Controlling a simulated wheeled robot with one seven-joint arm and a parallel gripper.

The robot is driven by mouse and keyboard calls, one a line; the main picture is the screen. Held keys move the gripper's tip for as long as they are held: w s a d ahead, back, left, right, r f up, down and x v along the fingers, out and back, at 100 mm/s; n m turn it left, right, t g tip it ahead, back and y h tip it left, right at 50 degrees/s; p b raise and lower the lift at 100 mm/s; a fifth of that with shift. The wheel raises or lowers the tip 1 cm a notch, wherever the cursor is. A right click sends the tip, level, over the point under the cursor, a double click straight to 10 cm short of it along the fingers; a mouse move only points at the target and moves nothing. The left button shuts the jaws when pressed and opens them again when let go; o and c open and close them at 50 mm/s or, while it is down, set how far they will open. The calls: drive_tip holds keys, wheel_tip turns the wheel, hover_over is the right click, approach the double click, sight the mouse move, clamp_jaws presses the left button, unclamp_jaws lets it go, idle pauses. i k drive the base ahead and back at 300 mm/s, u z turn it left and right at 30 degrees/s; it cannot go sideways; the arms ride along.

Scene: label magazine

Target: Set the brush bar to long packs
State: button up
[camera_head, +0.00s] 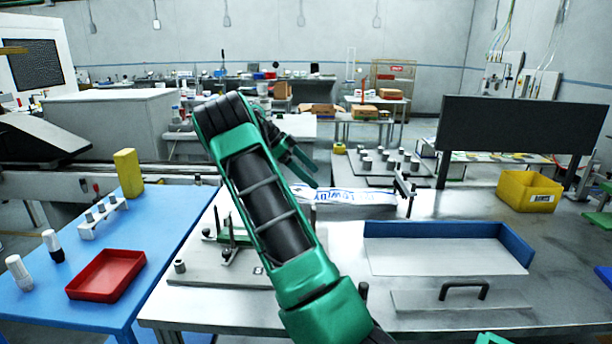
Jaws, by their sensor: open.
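My gripper (314,177) has green fingers, slightly apart, and hangs in the air above the far part of the steel table, with nothing seen between the fingers. A flat metal plate (205,275) with small posts and a green and dark fitting (229,240) lies on the table left of my arm. A white strip with blue lettering (345,197) lies behind my arm. A dark upright bracket (404,185) stands at its right end. I cannot tell which of these parts is the brush bar, and no long or short pack marking is legible. My green arm hides part of the plate.
A blue-walled tray (372,229) and a plate with a black handle (464,290) lie on the right. A yellow bin (528,191) and a dark panel (515,125) stand behind. A blue table (60,290) on the left holds a red tray (107,275), bottles and a yellow block (129,172).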

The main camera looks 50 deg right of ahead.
sight(400, 182)
drive_tip(key=k, duration=1)
